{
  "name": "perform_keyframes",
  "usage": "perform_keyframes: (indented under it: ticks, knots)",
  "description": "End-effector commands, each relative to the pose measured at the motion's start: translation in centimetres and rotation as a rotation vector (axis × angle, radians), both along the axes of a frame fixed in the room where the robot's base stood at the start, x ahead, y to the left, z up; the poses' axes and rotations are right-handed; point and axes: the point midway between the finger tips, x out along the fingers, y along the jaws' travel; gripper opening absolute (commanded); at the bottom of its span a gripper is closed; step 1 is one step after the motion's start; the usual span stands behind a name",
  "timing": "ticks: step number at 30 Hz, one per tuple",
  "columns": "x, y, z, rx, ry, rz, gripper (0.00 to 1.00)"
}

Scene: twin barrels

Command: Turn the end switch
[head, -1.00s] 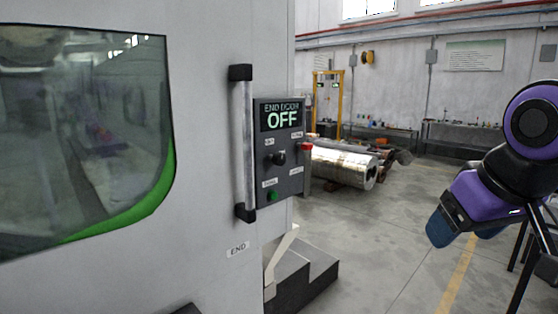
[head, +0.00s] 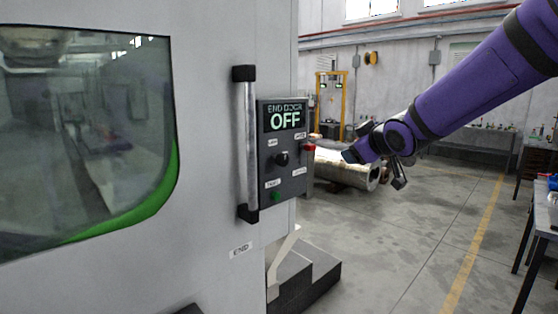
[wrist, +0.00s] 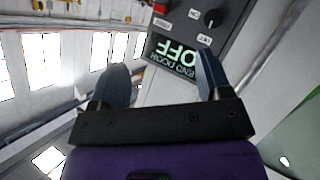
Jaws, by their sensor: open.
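The end door's control panel (head: 297,178) is a dark box on the grey machine's front. Its screen (head: 284,117) reads "END DOOR OFF". Below it is a black rotary switch (head: 282,158), which also shows in the wrist view (wrist: 212,18) at the top; its exact pointing is too small to tell. My gripper (head: 352,154) is to the right of the panel, apart from it, with its fingers toward it. In the wrist view the gripper (wrist: 163,76) is open and empty, with the upside-down screen (wrist: 174,60) seen between its blue fingers.
A red button (head: 309,147) sits at the panel's right edge and a green button (head: 276,196) below the switch. A vertical door handle (head: 247,145) stands just left of the panel. A metal cylinder (head: 340,170) lies behind my gripper.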

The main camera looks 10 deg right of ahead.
Motion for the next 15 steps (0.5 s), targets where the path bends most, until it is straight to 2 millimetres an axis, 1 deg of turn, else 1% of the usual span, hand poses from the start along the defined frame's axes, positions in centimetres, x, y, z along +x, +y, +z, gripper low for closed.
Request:
perform_keyframes:
  ticks: [1,6,12,15]
  knots:
    - [1.4,0.5,-0.5,-0.013,-0.023,0.033,0.71]
    - [5.6,2.6,-1.6,-0.053,-0.130,0.158,0.71]
    - [9.5,5.4,-3.6,-0.081,-0.250,0.315,0.71]
    - [11.0,6.9,-4.9,-0.087,-0.308,0.397,0.71]
